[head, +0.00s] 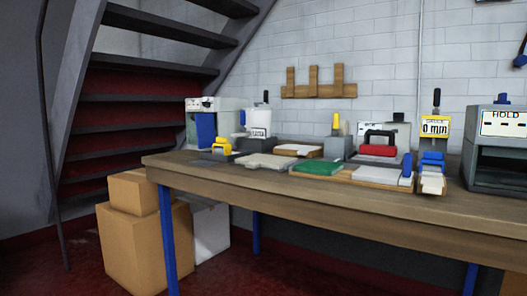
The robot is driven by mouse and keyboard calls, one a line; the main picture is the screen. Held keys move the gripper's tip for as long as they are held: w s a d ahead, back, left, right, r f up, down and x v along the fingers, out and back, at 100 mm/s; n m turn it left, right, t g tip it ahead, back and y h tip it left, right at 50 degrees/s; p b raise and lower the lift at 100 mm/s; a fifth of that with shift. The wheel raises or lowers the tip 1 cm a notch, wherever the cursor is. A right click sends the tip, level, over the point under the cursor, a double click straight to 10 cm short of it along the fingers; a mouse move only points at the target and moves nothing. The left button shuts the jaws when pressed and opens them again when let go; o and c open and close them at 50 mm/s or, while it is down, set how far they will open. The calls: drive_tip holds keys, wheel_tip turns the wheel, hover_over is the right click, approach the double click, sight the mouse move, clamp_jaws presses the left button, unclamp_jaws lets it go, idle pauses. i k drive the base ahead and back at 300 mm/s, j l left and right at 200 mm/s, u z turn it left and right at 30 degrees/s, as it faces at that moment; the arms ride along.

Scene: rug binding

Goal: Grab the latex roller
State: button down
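I cannot tell for sure which item is the latex roller. A blue-topped tool with a white lower part (431,182) stands near the front edge of the workbench (350,200), on the right. A red block (378,150) under a black handle sits left of it. A yellow and black item (222,146) is near the left end of the bench. None of these is clearly a roller at this size. My gripper is not in view.
A grey box marked HOLD (503,117) stands at the right end. A green pad (318,168) lies mid-bench. Cardboard boxes (150,245) stand under the left end, by the stairs (130,137). Red floor shows at lower left.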

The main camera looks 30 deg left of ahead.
sight(222, 147)
drive_tip(key=u, duration=1.6)
drive_tip(key=i+j+u, duration=0.1)
drive_tip(key=i+j, duration=0.15)
drive_tip(key=i, duration=0.15)
